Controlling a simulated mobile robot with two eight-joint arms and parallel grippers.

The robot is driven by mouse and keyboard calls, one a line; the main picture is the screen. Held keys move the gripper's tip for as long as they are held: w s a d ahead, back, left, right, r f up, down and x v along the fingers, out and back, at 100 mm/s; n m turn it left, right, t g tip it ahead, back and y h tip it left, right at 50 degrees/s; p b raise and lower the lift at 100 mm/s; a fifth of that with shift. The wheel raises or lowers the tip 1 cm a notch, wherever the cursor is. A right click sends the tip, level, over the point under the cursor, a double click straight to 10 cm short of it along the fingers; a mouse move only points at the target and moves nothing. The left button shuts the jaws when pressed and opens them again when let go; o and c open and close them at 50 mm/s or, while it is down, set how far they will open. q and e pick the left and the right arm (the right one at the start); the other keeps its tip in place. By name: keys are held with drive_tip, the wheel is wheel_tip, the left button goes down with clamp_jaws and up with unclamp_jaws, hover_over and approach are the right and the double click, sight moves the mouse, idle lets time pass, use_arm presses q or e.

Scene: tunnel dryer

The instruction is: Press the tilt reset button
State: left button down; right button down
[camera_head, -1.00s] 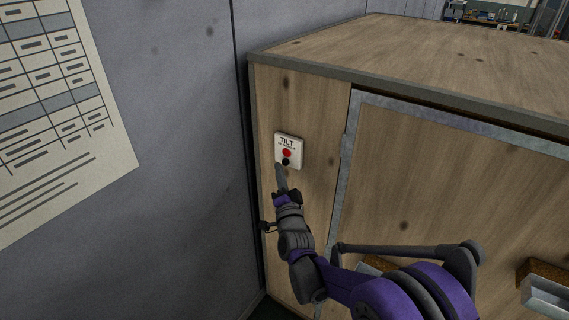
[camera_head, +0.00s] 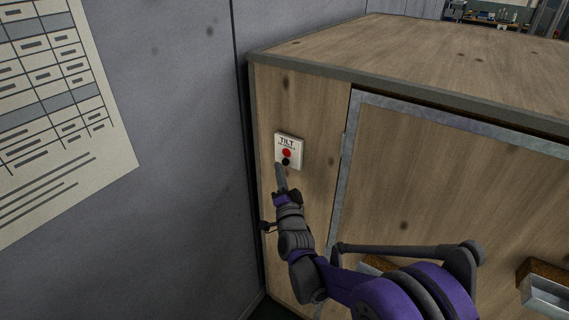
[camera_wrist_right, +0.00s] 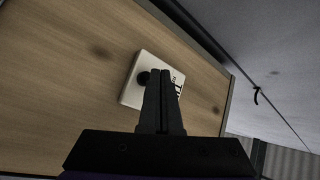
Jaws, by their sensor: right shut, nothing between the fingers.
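The tilt reset panel (camera_head: 288,151) is a small white plate marked "TILT", set on the wooden cabinet front near its left edge. It carries a red round part (camera_head: 287,153) with a black round button (camera_head: 286,162) below it. My right gripper (camera_head: 280,168) is shut and empty, its tips just below and left of the black button. In the right wrist view the shut fingers (camera_wrist_right: 160,75) overlap the panel (camera_wrist_right: 133,85), with the black button (camera_wrist_right: 143,78) beside the tips. The red part is hidden there. I cannot tell whether the tips touch the panel. My left gripper is not in view.
The wooden cabinet (camera_head: 400,50) has a metal-framed door (camera_head: 430,180) right of the panel, with a metal handle (camera_head: 548,292) low at right. A grey wall (camera_head: 190,130) with a paper chart (camera_head: 60,110) stands close on the left.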

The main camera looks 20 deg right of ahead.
drive_tip(key=shift+d, duration=0.1)
drive_tip(key=shift+w+d, duration=0.25)
drive_tip(key=shift+w+d, duration=0.3)
drive_tip(key=shift+d, duration=0.1)
idle(1.0)
idle(0.3)
drive_tip(key=shift+s+a, duration=0.6)
drive_tip(key=shift+a, duration=0.15)
drive_tip(key=shift+s+a+b, duration=0.3)
drive_tip(key=shift+s+a, duration=0.5)
drive_tip(key=shift+a, duration=0.2)
drive_tip(key=shift+s+a+b, duration=0.3)
drive_tip(key=shift+s+a, duration=0.45)
drive_tip(key=shift+a, duration=0.2)
